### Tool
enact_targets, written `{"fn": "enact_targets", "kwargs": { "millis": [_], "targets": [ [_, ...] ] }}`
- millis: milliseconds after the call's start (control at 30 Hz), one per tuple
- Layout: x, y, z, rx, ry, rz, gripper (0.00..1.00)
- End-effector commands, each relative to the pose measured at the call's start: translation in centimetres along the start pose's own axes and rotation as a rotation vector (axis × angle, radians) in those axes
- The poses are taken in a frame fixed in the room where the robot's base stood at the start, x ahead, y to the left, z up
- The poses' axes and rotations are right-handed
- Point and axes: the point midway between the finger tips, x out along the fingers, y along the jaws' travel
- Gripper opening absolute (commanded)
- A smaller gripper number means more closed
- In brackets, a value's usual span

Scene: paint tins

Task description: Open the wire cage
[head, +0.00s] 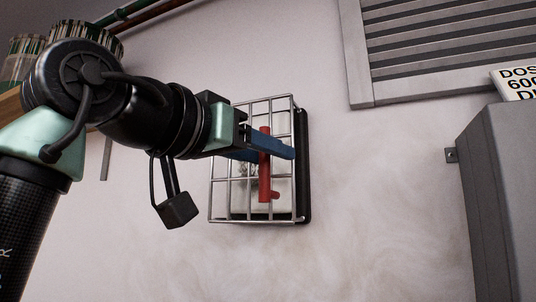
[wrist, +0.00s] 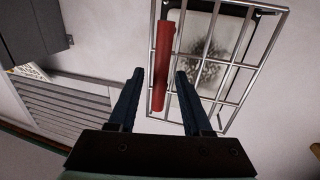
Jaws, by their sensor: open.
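The wire cage (head: 295,195) is a grid of silver bars on the wall, over a pale panel with a black edge (head: 304,165). It also shows in the wrist view (wrist: 262,60). A red upright bar handle (head: 265,180) is on the cage front. My gripper (head: 284,152) has blue fingers and is open at the handle's upper half.
A grey louvred vent (head: 440,50) is on the wall at upper right. A grey box (head: 500,190) with a printed sign (head: 518,83) above it stands at the right. Striped tins (head: 95,42) sit on a shelf at upper left. The wall below the cage is clear.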

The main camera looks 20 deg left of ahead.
Motion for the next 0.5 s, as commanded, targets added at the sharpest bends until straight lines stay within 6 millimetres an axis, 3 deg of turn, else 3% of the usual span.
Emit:
{"fn": "enact_targets", "kwargs": {
  "millis": [67, 333, 500],
  "targets": [
    [0.01, 0.01, -0.01, 0.0, 0.0, 0.0, 0.49],
    [0.02, 0.01, 0.0, 0.0, 0.0, 0.0, 0.01],
    [0.02, 0.01, 0.0, 0.0, 0.0, 0.0, 0.0]
  ]
}}
